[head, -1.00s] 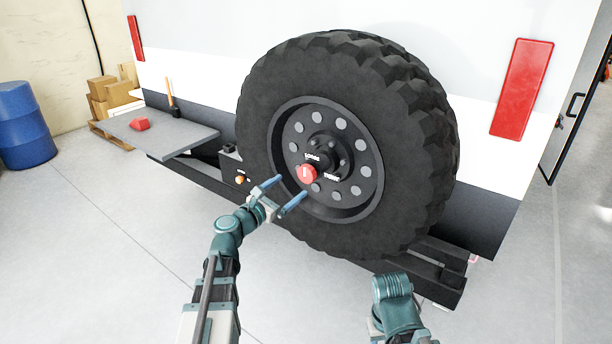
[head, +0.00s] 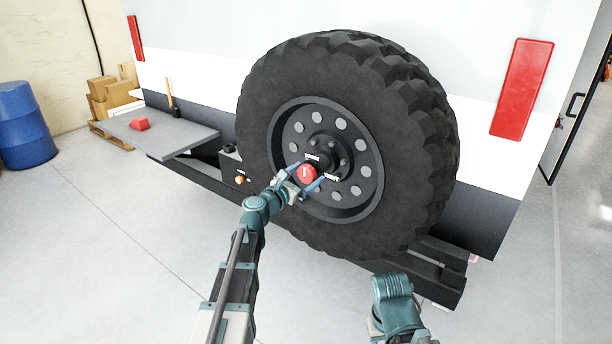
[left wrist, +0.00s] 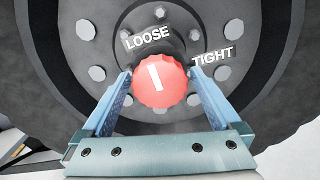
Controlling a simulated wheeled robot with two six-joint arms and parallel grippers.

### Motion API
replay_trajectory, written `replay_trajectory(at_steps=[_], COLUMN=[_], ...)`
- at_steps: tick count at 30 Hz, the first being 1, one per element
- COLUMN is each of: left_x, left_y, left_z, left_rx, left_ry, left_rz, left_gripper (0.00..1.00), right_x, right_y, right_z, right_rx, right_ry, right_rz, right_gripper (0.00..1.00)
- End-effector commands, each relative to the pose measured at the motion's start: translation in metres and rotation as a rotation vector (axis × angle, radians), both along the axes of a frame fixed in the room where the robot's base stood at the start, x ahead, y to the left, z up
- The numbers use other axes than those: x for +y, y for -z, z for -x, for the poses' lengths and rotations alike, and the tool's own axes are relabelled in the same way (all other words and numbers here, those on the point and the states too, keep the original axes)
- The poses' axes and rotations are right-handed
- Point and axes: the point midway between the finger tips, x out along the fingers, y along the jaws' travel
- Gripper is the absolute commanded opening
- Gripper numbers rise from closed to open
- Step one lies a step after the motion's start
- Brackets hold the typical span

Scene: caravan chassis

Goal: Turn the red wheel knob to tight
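The red wheel knob (head: 306,174) sits at the hub of the big black spare wheel (head: 262,115). In the left wrist view the knob (left wrist: 160,81) carries a white line, tilted a little left of upright, pointing between the LOOSE label (left wrist: 148,39) and straight up. The TIGHT label (left wrist: 213,57) is to its upper right. My left gripper (head: 307,178) has its fingers on both sides of the knob; it also shows in the left wrist view (left wrist: 160,78). The fingers look spread, with small gaps at the knob. My right gripper is out of view; only part of that arm shows.
The wheel is mounted on the white and dark caravan rear, with a red lamp (head: 522,90) at right. A grey shelf (head: 172,138) with a red object (head: 139,124) juts out at left. A blue barrel (head: 25,125) stands far left. The floor in front is clear.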

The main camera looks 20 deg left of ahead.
Motion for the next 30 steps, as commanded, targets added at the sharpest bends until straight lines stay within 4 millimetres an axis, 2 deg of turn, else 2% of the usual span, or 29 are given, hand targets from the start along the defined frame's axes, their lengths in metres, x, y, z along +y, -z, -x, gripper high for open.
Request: replay_trajectory(at_steps=[1, 2, 12, 22, 30], left_x=[0.0001, 0.0001, 0.0002, 0.0002, 0.0003], left_y=[0.0, 0.0, 0.0001, 0.0001, 0.0001], left_z=[0.0001, 0.0001, 0.0002, 0.0003, 0.0003], left_rx=[0.0, 0.0, 0.0, -0.02, -0.088], left_ry=[0.0, 0.0, 0.0, 0.0, 0.001], left_rz=[0.0, 0.0, 0.0, -0.055, -0.242], left_gripper=[0.86, 0.8, 0.19, 0.17, 0.17], right_x=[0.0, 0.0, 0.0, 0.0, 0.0], right_y=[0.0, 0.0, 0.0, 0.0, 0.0], right_z=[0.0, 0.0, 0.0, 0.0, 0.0], right_rx=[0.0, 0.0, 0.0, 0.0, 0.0], right_ry=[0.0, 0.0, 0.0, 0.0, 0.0], right_rz=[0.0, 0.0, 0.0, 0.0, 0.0], right_gripper=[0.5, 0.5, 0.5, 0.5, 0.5])
